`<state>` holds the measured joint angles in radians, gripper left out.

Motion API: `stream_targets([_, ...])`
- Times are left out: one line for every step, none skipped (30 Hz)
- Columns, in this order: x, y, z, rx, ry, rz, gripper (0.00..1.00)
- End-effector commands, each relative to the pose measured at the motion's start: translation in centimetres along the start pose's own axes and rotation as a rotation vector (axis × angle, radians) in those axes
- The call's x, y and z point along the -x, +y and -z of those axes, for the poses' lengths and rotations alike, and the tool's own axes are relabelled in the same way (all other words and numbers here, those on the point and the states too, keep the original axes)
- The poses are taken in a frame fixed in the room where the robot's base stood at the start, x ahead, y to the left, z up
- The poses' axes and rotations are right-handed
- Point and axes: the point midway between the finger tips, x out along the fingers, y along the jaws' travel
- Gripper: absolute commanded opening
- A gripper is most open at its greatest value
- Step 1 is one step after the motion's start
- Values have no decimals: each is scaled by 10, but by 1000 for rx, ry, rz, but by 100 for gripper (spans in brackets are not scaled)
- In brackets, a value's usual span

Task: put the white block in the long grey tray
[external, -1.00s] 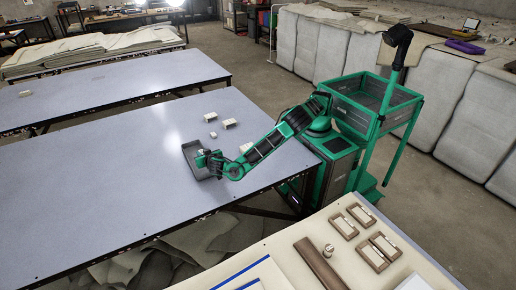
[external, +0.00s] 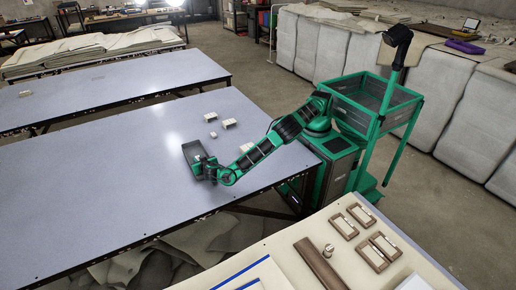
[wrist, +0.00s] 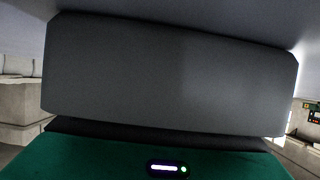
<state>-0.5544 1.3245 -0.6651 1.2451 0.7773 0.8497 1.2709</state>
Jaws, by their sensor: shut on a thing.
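The long grey tray (external: 191,152) lies at the near middle of the table in the external view and looks darker than before, perhaps tilted. My gripper (external: 205,169) is at its lower right end, low over the table. A large grey panel, which looks like the tray (wrist: 170,75), fills most of the wrist view just in front of my gripper's green body. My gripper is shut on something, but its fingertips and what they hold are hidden. A small white block (external: 213,135) lies on the table right of the tray. I cannot tell whether it is the task's block.
Pale blocks stand on the table (external: 90,200) beyond the tray: one larger (external: 230,123), one smaller (external: 210,116), and another pale piece (external: 246,147) beside my arm. The table's left part is clear. A second table (external: 110,85) stands behind.

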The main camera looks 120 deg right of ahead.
Motion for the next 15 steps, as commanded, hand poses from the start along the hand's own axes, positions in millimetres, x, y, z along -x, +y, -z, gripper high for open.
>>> stream_targets([0, 0, 0, 0, 0, 0, 1])
stream_targets([0, 0, -1, 0, 0, 0, 1])
stream_targets([0, 0, -1, 0, 0, 0, 27])
stream_targets([0, 0, -1, 0, 0, 0, 34])
stream_targets([0, 0, -1, 0, 0, 0, 41])
stream_targets([0, 0, -1, 0, 0, 0, 41])
stream_targets([0, 0, -1, 0, 0, 0, 41])
stream_targets([0, 0, -1, 0, 0, 0, 41])
stream_targets([0, 0, -1, 0, 0, 0, 41])
stream_targets([0, 0, -1, 0, 0, 0, 41])
stream_targets([0, 0, -1, 0, 0, 0, 41])
stream_targets([0, 0, -1, 0, 0, 0, 41])
stream_targets([0, 0, -1, 0, 0, 0, 41])
stream_targets([0, 0, 0, 0, 0, 0, 41])
stream_targets([0, 0, 1, 0, 0, 0, 41])
